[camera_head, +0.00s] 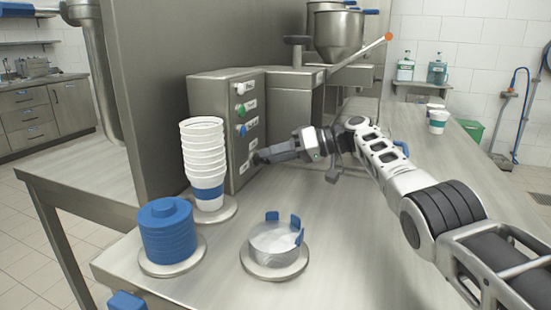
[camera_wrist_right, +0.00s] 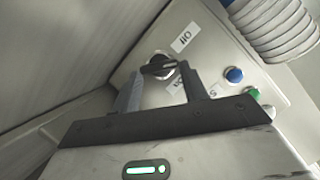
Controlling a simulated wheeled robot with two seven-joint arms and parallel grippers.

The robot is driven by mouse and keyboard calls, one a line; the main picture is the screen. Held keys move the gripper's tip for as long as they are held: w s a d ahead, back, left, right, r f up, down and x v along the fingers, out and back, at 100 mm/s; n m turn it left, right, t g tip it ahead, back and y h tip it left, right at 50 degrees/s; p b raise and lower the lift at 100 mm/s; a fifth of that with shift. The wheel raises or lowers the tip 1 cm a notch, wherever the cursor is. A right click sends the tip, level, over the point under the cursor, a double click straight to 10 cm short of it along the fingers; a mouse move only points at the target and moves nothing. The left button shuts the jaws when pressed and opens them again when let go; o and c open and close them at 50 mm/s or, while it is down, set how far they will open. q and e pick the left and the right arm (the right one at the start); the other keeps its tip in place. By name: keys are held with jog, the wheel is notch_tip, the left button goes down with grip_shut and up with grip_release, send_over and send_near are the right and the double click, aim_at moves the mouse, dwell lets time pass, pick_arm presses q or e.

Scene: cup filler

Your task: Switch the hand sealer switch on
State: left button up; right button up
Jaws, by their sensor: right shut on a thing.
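The control box (camera_head: 228,125) of the steel machine stands left of centre in the head view, with a column of buttons and labels on its face. The hand sealer switch is a black rotary knob on a light round base (camera_wrist_right: 157,66), seen in the right wrist view with one label above it and another below. My right gripper (camera_head: 260,157) reaches in from the right to the lower part of the panel. In the right wrist view its fingers (camera_wrist_right: 164,80) lie on either side of the knob, shut on it. In the head view the gripper hides the knob. My left gripper is not in view.
A stack of white cups (camera_head: 203,150), a stack of blue lids (camera_head: 167,232) and a round holder with blue prongs (camera_head: 275,243) stand on the steel table in front. A lever with an orange tip (camera_head: 388,37) slants above my arm.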

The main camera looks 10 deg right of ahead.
jog(key=o, duration=1)
jog(key=shift+s+d+r, duration=0.15)
jog(key=shift+d+r, duration=0.05)
jog(key=shift+d, duration=0.25)
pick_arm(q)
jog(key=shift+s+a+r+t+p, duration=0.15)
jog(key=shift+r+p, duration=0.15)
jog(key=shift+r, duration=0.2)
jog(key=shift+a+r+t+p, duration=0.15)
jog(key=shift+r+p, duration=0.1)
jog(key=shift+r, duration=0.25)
pick_arm(e)
jog(key=shift+v, duration=7.55)
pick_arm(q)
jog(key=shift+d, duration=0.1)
